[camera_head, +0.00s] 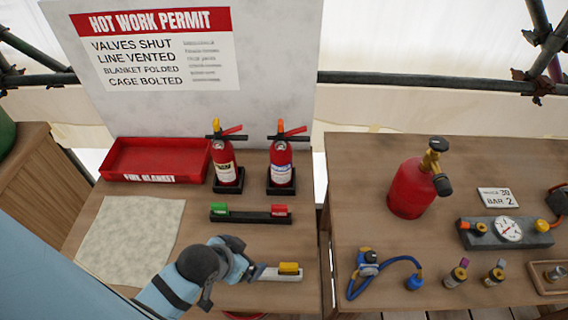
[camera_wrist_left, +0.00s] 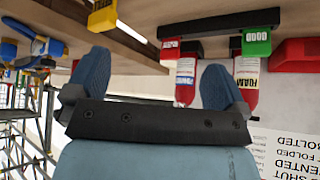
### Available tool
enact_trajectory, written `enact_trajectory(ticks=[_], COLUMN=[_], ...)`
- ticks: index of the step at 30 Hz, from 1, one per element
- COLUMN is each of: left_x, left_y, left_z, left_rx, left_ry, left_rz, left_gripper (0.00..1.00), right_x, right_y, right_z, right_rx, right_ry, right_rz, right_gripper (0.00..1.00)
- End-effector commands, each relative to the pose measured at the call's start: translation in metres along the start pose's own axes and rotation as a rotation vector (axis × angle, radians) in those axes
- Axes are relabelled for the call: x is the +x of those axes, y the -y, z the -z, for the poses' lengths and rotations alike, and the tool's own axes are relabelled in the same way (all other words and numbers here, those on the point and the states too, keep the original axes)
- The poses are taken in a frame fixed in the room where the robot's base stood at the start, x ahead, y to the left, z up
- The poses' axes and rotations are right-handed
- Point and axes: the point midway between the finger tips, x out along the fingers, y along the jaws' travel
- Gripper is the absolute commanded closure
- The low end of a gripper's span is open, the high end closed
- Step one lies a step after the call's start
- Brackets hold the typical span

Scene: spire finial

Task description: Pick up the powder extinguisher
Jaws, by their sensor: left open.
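Two red extinguishers stand upright in black holders at the back of the left table. The right one (camera_head: 281,165) has a white and blue label and an orange-topped valve; it appears to be the powder extinguisher. The left one (camera_head: 224,163) has a cream label, and its label reads FOAM in the left wrist view (camera_wrist_left: 247,80). The right one also shows in that upside-down view (camera_wrist_left: 186,82), partly hidden by the rail. My left gripper (camera_head: 250,259) is open and empty near the table's front, short of both. It also shows in the left wrist view (camera_wrist_left: 155,82).
A black rail (camera_head: 248,217) with green and red blocks lies between my left gripper and the extinguishers. A pale holder with a yellow block (camera_head: 289,268) is beside the gripper. A red tray (camera_head: 155,143) and grey blanket (camera_head: 130,235) are left. The right table holds a red cylinder (camera_head: 410,190).

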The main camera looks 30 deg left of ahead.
Motion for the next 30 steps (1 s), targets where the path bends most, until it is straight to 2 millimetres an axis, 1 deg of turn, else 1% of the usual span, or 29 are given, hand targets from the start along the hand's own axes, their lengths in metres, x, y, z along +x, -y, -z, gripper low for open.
enact_trajectory(ticks=[1,3,6,9,17,22,24,27,30], left_x=[0.001,0.001,0.010,0.023,0.052,0.074,0.084,0.099,0.108], left_y=[0.004,0.013,0.032,0.047,0.072,0.091,0.102,0.118,0.133], left_z=[0.000,0.002,0.013,0.028,0.060,0.085,0.099,0.119,0.135], left_rx=[-0.004,-0.015,-0.040,-0.059,-0.076,-0.073,-0.064,-0.044,-0.016], left_ry=[0.012,0.029,0.002,-0.068,-0.254,-0.413,-0.501,-0.642,-0.767], left_rz=[0.011,0.034,0.085,0.118,0.148,0.143,0.129,0.088,0.027], left_gripper=[0.00,0.00,0.00,0.00,0.00,0.00,0.00,0.00,0.00], right_x=[0.004,0.008,0.012,0.013,0.014,0.014,0.014,0.014,0.014], right_y=[0.000,0.000,0.000,0.001,0.002,0.002,0.001,0.001,0.001], right_z=[-0.007,-0.013,-0.020,-0.023,-0.022,-0.021,-0.020,-0.019,-0.019], right_rx=[-0.001,-0.002,-0.002,-0.002,-0.002,-0.002,-0.002,-0.001,-0.001], right_ry=[0.001,0.002,0.004,0.008,0.004,0.000,-0.002,-0.003,-0.003], right_rz=[0.001,0.001,0.003,0.005,0.006,0.006,0.005,0.005,0.004], right_gripper=[0.57,0.57,0.57,0.57,0.57,0.57,0.57,0.57,0.57])
